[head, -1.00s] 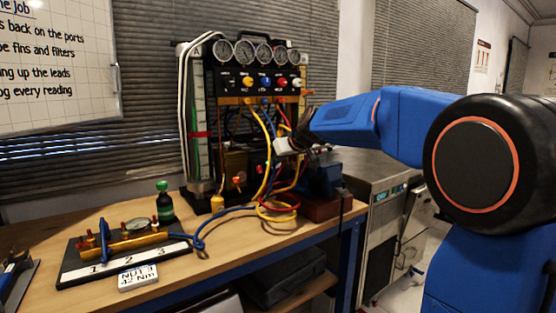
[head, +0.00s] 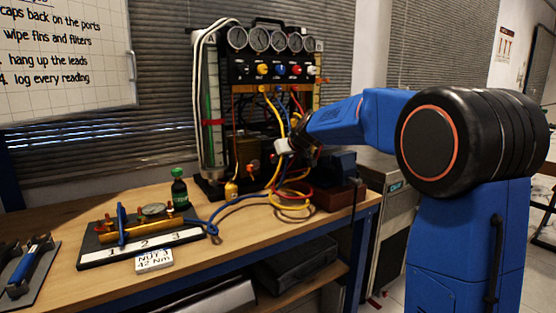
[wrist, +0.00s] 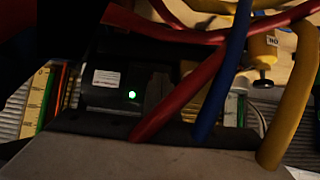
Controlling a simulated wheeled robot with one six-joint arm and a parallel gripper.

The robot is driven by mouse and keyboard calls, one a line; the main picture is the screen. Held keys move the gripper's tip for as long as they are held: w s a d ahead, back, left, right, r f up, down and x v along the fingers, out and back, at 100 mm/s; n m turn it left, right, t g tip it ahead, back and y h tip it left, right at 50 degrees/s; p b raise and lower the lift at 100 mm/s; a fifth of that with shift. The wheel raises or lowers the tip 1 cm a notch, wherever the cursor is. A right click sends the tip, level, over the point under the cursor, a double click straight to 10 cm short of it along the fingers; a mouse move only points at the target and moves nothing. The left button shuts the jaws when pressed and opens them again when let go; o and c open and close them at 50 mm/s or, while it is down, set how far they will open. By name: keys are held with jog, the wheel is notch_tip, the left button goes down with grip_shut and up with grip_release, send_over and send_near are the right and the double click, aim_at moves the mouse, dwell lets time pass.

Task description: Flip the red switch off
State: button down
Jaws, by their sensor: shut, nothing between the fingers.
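The gauge rig (head: 222,95) stands on the bench, with a row of gauges and coloured knobs on its front. I cannot pick out a red switch; a red knob (head: 296,70) shows in the upper row. My gripper (head: 281,146) is at the rig's lower right front, among the hoses, shut and empty. In the wrist view, a dark panel with a white label (wrist: 107,79) and a lit green lamp (wrist: 132,95) lies beyond the gripper. Red, blue and yellow hoses (wrist: 296,100) cross in front and hide part of it.
Hoses (head: 290,206) coil on the bench below the gripper. A green bottle (head: 179,190) and a numbered fixture board (head: 95,259) stand left.

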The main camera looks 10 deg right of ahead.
jog(key=shift+w+f, duration=0.2)
jog(key=shift+f, duration=0.15)
jog(key=shift+r, duration=0.25)
jog(key=shift+r, duration=0.9)
jog(key=f+v, duration=0.1)
jog(key=v, duration=1.2)
jog(key=shift+s+r, duration=0.2)
jog(key=shift+s, duration=0.35)
